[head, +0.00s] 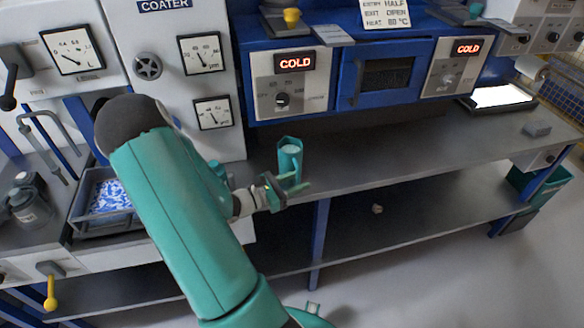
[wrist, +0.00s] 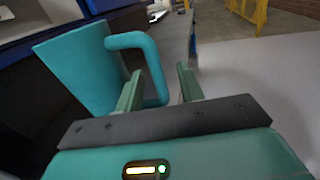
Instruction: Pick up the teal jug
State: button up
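The teal jug (head: 290,160) stands upright near the front edge of the grey bench, below the left COLD panel. In the wrist view the jug (wrist: 78,70) fills the upper left, and its looped handle (wrist: 150,65) faces my gripper. My gripper (head: 286,187) is open beside the jug, just in front of it in the head view. In the wrist view my fingers (wrist: 160,76) are spread, with the lower part of the handle showing between them, nearer the left finger. I cannot tell whether either finger touches it.
The grey bench (head: 420,160) is mostly clear to the right, with a small grey block (head: 537,129) at the far right. Blue oven housing (head: 385,82) rises behind the jug. A tray (head: 105,222) with blue-and-white contents sits at the left. A lower shelf (head: 400,215) runs beneath.

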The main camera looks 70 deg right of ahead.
jog(key=x, duration=0.2)
jog(key=shift+s+d, duration=0.2)
jog(key=shift+d, duration=0.05)
grip_shut()
jog(key=shift+r, duration=0.1)
